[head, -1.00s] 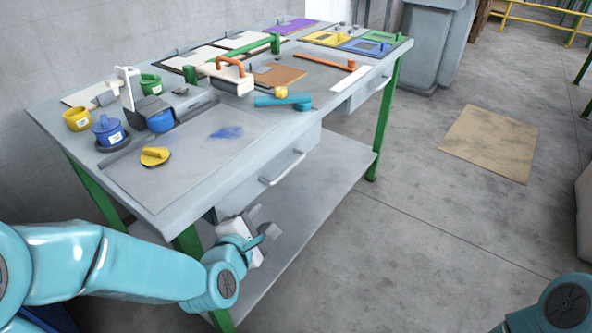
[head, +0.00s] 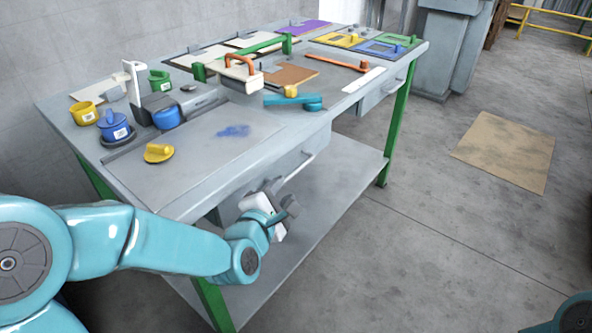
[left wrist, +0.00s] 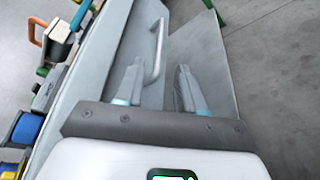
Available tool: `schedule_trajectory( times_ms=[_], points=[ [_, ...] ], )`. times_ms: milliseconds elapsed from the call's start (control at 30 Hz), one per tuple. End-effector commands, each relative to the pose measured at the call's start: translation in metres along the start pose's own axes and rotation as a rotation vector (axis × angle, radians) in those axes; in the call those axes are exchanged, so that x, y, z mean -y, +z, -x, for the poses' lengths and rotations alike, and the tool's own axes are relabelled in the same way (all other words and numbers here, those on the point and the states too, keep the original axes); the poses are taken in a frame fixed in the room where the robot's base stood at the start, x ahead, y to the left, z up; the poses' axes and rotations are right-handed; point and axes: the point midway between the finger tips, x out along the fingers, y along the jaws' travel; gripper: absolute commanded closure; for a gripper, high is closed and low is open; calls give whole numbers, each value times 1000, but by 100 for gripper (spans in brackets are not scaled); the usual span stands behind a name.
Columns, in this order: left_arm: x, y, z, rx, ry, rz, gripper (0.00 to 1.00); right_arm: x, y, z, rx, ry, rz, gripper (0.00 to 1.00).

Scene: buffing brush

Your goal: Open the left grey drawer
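The left grey drawer (head: 268,172) is in the near part of the workbench's front and looks shut. Its pale bar handle (head: 300,166) is partly hidden by nothing and stands out from the front. My left gripper (head: 284,200) is below the handle in the head view, in front of the bench. In the left wrist view its two fingers (left wrist: 158,82) are apart with nothing held. The handle (left wrist: 158,48) shows ahead, between the lines of the fingers; I see no contact. My right gripper is out of view.
The workbench top (head: 205,180) carries a yellow knob (head: 158,152), blue and yellow pots, and a teal-handled tool (head: 292,98). A lower shelf (head: 335,165) lies under the drawers. A green leg (head: 398,130) stands at the right. The floor right of the bench is mostly clear.

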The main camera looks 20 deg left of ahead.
Motion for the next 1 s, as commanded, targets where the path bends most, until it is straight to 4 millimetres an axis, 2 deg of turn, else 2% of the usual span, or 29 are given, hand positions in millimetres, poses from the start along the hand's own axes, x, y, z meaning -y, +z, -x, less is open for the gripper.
schedule_trajectory(
  times_ms=[33,200,400,600,867,900,967,1000],
  points=[
    [2,-1,-14,-1,0,0,62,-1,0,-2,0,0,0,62],
    [2,0,-55,1,0,0,62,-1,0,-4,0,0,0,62],
    [1,0,-89,0,0,0,62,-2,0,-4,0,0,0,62],
    [1,0,-102,0,-1,0,62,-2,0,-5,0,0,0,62],
    [0,0,-103,1,-1,0,62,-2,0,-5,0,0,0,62],
    [0,0,-103,1,0,0,75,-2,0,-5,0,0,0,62],
    [0,0,-103,1,0,0,94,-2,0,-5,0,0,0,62],
    [0,0,-103,1,0,0,100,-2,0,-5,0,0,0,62]
  ],
)
